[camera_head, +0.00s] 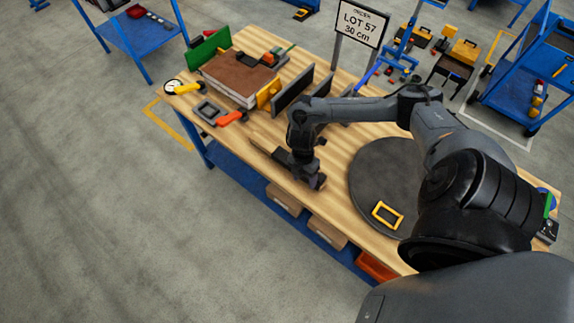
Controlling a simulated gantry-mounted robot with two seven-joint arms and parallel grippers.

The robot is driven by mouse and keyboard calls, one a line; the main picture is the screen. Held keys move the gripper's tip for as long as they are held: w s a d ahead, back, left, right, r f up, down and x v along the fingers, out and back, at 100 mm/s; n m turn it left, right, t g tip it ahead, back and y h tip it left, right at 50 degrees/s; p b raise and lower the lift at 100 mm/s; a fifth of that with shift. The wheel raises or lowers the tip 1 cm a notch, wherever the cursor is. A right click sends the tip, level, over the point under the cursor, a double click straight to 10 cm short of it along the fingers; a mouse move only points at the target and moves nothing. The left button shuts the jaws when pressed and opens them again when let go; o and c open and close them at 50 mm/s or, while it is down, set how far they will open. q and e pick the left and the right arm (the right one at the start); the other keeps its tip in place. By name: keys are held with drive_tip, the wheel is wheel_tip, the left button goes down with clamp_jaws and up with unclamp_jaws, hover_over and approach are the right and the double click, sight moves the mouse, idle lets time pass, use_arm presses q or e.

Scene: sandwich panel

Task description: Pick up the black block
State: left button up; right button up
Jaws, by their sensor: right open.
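My right gripper (303,178) is low over the front part of the wooden table, pointing down, with its jaws open. No separate black block can be made out for certain at the gripper, because the dark fingers and any dark thing under them blend together. A dark upright slab (292,91) stands farther back on the table, left of my right arm. Another dark slab (323,86) stands just right of it, close to the arm. My left gripper is not in view.
A dark round disc (372,178) carries a yellow frame (387,215). A sign (361,24) stands behind.

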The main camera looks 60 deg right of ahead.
drive_tip(key=w+d+r+t+h+b, duration=0.2)
drive_tip(key=w+d+r, duration=0.3)
drive_tip(key=w+d, duration=0.25)
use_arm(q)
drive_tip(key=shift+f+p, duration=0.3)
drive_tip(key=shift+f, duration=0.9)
use_arm(e)
drive_tip(key=shift+m, duration=0.3)
drive_tip(key=shift+w+d+f, duration=0.1)
drive_tip(key=shift+d+f, duration=0.05)
drive_tip(key=shift+f, duration=2.45)
drive_tip(key=shift+w+d+f, duration=0.1)
drive_tip(key=shift+d+f, duration=0.05)
drive_tip(key=shift+f, duration=2.4)
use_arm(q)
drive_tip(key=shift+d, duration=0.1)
use_arm(e)
clamp_jaws()
